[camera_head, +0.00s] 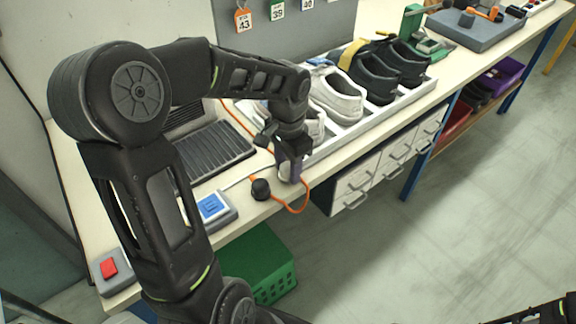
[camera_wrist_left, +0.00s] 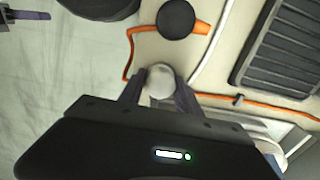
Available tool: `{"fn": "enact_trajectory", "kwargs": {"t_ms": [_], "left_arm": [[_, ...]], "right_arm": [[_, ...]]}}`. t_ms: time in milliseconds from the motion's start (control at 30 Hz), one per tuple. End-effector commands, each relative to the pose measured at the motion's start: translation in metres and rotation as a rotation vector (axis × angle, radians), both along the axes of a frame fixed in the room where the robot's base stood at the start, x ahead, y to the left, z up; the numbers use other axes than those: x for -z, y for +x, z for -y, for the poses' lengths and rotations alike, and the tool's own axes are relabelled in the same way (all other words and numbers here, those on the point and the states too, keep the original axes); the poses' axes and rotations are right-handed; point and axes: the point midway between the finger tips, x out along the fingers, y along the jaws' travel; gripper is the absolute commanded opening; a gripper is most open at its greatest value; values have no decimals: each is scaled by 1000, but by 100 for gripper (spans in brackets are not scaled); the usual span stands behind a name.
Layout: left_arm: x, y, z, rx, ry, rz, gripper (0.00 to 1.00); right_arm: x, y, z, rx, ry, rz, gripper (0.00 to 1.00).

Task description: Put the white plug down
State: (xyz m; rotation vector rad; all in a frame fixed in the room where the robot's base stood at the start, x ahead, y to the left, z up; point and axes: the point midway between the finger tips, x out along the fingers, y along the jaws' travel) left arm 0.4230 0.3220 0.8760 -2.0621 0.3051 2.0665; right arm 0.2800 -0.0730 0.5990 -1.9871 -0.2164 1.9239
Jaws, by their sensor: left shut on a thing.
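My left gripper (camera_head: 289,176) is low over the front edge of the workbench, next to a black round knob-like piece (camera_head: 261,189). In the left wrist view its two fingers (camera_wrist_left: 160,88) are closed on the round, pale white plug (camera_wrist_left: 160,76). In the head view the fingers mostly hide the plug. An orange cable (camera_head: 304,207) loops past the gripper and over the bench edge. I cannot tell whether the plug touches the bench top. A dark part of my right arm shows at the bottom right of the head view; its fingers are not clear.
A black ridged panel (camera_head: 214,152) lies behind and left of the gripper. A white tray (camera_head: 352,133) of shoes stands to its right. A blue-topped device (camera_head: 213,208) and a red button box (camera_head: 110,268) are at the left. A green crate (camera_head: 262,262) is below the bench.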

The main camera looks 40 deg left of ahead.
Motion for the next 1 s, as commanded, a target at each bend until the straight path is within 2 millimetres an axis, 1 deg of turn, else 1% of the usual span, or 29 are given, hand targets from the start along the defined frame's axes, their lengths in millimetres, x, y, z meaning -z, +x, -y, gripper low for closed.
{"fn": "enact_trajectory", "kwargs": {"t_ms": [200,333,367,600,633,867,1000], "left_arm": [[0,0,0,0,1,1,0],[4,0,0,0,1,1,0],[4,0,0,0,1,1,41],[3,0,0,0,0,0,60],[3,0,0,0,0,0,62],[2,0,0,0,0,1,62],[-4,1,0,0,1,1,62]], "right_arm": [[0,0,0,0,0,0,36],[3,0,0,0,0,0,36],[3,0,0,0,0,0,36],[2,0,0,0,0,0,36],[2,0,0,0,0,0,36],[2,0,0,0,0,0,36],[-1,0,0,0,0,0,36]]}}
